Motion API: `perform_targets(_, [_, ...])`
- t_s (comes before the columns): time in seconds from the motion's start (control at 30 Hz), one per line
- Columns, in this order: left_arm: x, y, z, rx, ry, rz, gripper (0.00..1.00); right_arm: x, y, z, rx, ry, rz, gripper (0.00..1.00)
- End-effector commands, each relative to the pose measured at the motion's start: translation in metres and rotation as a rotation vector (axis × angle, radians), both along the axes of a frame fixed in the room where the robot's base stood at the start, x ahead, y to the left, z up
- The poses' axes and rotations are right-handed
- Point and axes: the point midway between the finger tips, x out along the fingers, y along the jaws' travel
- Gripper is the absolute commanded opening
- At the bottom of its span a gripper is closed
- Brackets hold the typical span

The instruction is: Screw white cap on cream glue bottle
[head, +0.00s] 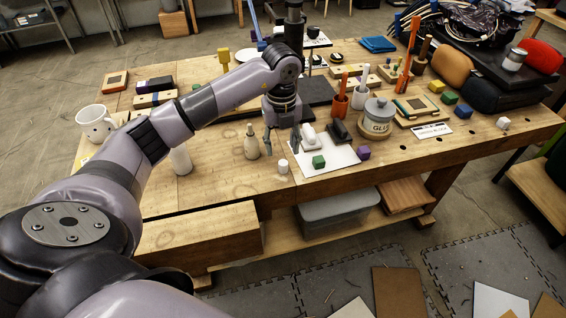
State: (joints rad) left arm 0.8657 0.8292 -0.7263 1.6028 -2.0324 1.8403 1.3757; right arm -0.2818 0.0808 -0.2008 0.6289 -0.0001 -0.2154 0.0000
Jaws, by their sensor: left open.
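The cream glue bottle (251,143) stands upright on the workbench, with a narrow tip at its top. The small white cap (283,166) sits on the bench to the right of the bottle and nearer the front edge, apart from it. My left gripper (281,143) points down with its fingers spread and nothing visible between them. It is just right of the bottle and above the cap in the picture; its exact height over the bench is hard to tell. My right gripper is not in view.
A white sheet (343,165) with a green cube (318,162) lies right of the cap. A grey glue jar (378,119) stands further right. The bench front left of the cap is clear.

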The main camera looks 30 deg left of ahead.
Motion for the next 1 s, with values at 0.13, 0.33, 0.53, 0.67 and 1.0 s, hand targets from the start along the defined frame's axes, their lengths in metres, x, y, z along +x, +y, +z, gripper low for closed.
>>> perform_targets(0.13, [0.0,0.0,-0.016,0.001,0.002,0.001,0.44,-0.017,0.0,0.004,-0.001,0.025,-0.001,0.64])
perform_targets(0.33, [0.0,0.0,-0.021,0.0,-0.001,0.0,0.44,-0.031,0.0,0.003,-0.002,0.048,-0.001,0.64])
perform_targets(0.53, [0.0,0.0,-0.021,0.0,0.0,0.0,0.44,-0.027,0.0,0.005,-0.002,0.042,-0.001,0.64])
perform_targets(0.67, [-0.001,-0.003,-0.033,-0.001,0.005,-0.001,0.44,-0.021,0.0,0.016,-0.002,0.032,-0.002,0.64])
perform_targets(1.0, [0.0,-0.003,-0.072,0.001,0.001,0.0,0.44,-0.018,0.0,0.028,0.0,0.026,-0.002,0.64])
